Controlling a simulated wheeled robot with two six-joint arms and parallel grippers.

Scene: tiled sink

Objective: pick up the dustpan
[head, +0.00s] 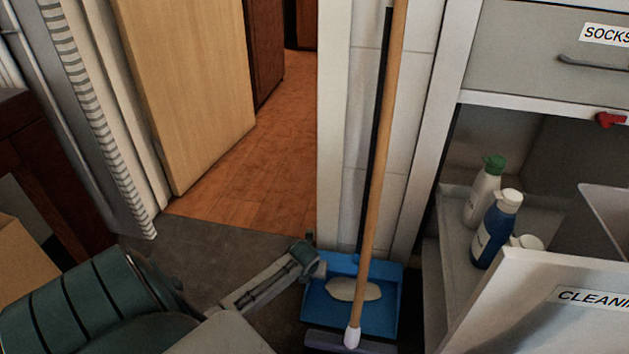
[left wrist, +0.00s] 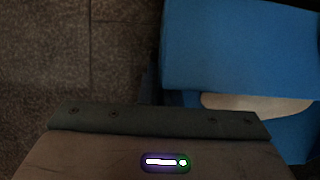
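The blue dustpan (head: 386,312) stands on the floor against the white wall post. Its long dark handle (head: 375,130) rises upright, partly behind the wooden broom handle. In the left wrist view the blue pan (left wrist: 235,50) fills the upper right, with a pale patch (left wrist: 255,107) low on it. My left gripper (head: 312,262) is at the pan's upper left edge, low by the floor and apart from the long handle. Its fingers are too unclear to tell open from shut, and whether it touches the pan is unclear. My right gripper is not in view.
A broom with a wooden handle (head: 378,170) leans in front of the dustpan. An open cabinet with bottles (head: 495,228) and a pulled-out labelled drawer (head: 560,300) stand on the right. A wooden door (head: 190,80) is at left. Grey floor (head: 215,250) is clear left of the pan.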

